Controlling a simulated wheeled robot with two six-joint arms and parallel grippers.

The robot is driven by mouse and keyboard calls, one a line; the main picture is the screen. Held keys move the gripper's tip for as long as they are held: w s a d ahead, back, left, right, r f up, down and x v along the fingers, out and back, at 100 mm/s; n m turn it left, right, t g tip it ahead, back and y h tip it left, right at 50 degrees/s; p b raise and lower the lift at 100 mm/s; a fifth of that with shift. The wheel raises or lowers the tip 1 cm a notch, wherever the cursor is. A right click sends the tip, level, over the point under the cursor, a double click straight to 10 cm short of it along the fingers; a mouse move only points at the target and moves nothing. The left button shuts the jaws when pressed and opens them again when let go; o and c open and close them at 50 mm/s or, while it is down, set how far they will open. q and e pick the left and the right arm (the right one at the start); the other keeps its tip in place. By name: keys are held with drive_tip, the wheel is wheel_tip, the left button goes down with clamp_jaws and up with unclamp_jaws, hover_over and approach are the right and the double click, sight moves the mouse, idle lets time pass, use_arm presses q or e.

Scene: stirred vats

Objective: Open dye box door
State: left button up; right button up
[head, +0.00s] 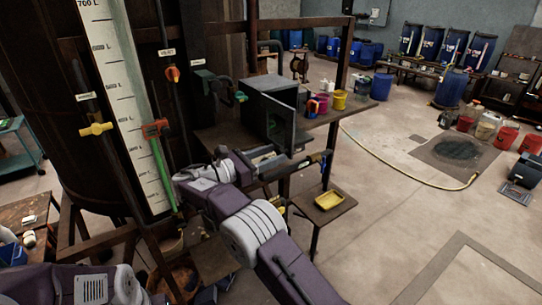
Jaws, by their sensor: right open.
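The dye box (262,87) is a dark grey box on a shelf beside the big vat. Its door (291,128) stands swung out toward the right front, and part of the dark inside shows to the left of it. My right gripper (325,160) is just below and to the right of the door's lower edge, with its fingers pointing right. It looks open and empty; I cannot tell whether it touches the door. My left arm shows only at the bottom left, and its gripper is out of the picture.
Red, pink and yellow pots (339,99) stand on the shelf right of the box. A yellow tray (328,200) sits on a low stand below my right gripper. A tall gauge board (125,100) and valves are at left. The floor at right is mostly clear, with a yellow hose (405,178).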

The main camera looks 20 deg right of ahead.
drive_tip(key=shift+a, duration=0.1)
drive_tip(key=b+v, duration=0.1)
drive_tip(key=v, duration=0.8)
drive_tip(key=shift+b, duration=0.3)
